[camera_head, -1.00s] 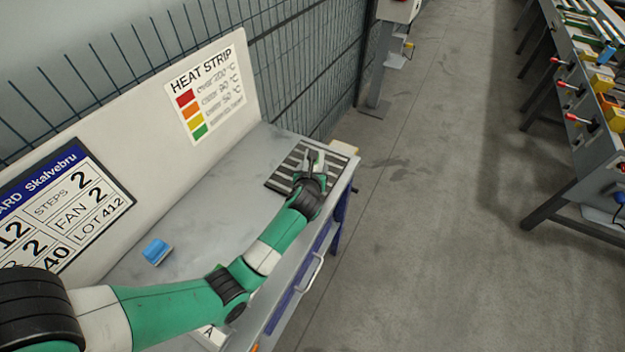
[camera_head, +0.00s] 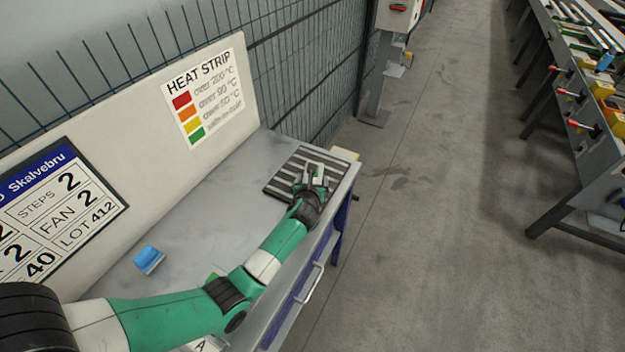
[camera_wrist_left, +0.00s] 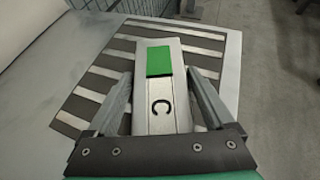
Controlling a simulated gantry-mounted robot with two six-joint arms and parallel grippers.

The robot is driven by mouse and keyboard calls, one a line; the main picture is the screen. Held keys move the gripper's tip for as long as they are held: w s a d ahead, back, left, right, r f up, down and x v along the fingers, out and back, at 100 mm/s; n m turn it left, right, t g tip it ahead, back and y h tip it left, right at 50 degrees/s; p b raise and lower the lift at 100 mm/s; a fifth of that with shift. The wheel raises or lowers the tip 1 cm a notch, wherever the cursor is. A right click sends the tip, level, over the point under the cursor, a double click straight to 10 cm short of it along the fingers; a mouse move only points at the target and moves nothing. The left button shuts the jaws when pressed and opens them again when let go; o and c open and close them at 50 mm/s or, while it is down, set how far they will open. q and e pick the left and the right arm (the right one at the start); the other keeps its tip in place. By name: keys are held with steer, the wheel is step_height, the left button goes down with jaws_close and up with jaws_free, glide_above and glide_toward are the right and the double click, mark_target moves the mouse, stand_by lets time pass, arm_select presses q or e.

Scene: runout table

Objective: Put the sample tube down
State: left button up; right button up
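The sample tube is a flat silver piece with a green patch and the letter C, seen in the left wrist view (camera_wrist_left: 160,95). It lies on the black-and-grey striped rack (camera_head: 282,181) at the table's far end and also shows small in the head view (camera_head: 313,171). My left gripper (camera_head: 312,177) is low over the rack, its fingers on both sides of the tube. In the left wrist view (camera_wrist_left: 161,75) a narrow gap shows beside the tube, so the fingers look open. My right gripper is not in view.
A blue-topped piece (camera_head: 149,258) lies on the grey table (camera_head: 200,222), near the upright sign board (camera_head: 140,140). A piece marked A (camera_head: 203,346) is partly hidden by my left arm. A pale block (camera_head: 344,153) is beyond the rack. The middle of the table is clear.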

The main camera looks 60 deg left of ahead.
arm_select(q)
steer(key=shift+o, duration=0.6)
steer(key=shift+r, duration=0.2)
steer(key=p+v, duration=0.5)
steer(key=v, duration=0.6)
steer(key=shift+d+r, duration=0.1)
steer(key=shift+r, duration=0.05)
steer(key=shift+s+d+r, duration=0.1)
steer(key=shift+s+d, duration=0.1)
steer(key=shift+d, duration=0.1)
